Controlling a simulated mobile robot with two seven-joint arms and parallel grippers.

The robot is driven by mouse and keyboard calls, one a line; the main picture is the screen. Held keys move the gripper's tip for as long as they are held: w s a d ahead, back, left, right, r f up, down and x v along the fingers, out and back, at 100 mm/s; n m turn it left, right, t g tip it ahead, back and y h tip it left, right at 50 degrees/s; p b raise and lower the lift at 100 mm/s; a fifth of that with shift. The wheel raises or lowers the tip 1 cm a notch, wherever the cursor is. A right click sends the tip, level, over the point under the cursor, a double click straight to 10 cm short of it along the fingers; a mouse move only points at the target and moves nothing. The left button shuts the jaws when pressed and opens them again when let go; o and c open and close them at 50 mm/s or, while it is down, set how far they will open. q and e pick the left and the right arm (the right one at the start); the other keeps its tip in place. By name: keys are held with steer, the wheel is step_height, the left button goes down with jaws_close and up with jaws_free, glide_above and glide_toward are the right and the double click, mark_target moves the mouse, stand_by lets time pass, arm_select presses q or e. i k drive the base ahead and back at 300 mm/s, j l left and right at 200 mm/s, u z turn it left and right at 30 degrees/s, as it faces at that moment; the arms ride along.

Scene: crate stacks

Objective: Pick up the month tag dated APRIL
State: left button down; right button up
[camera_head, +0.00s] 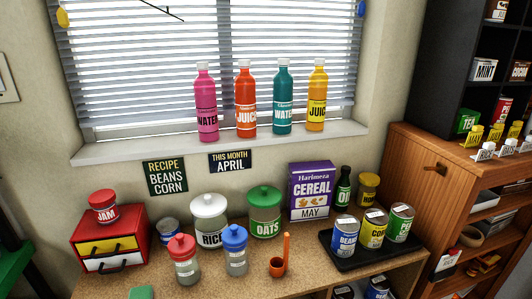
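Several small yellow tags stand on top of the wooden cabinet at the right. The leftmost yellow tag (474,136) seems to read MAY; the print on the other yellow tags, such as this one (495,133), is too small to read surely. Several white tags (486,151) stand in front of them, also too small to read. A dark sign (230,160) on the wall under the window reads THIS MONTH APRIL. Neither of my grippers is in view.
The wooden cabinet (408,150) stands right of the counter (215,282). The counter holds jars, a CEREAL box (311,190) marked MAY, and a black tray (338,258) with cans. Several bottles stand on the sill (160,149). A black shelf (444,70) rises behind the tags.

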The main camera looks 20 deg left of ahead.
mark_target(514, 131)
steer(key=i+l+z, duration=0.15)
steer(key=l, duration=0.25)
steer(key=i+l+z, duration=0.15)
steer(key=l, duration=0.3)
steer(key=i+l+z, duration=0.15)
steer(key=l, duration=0.2)
steer(key=i, duration=0.05)
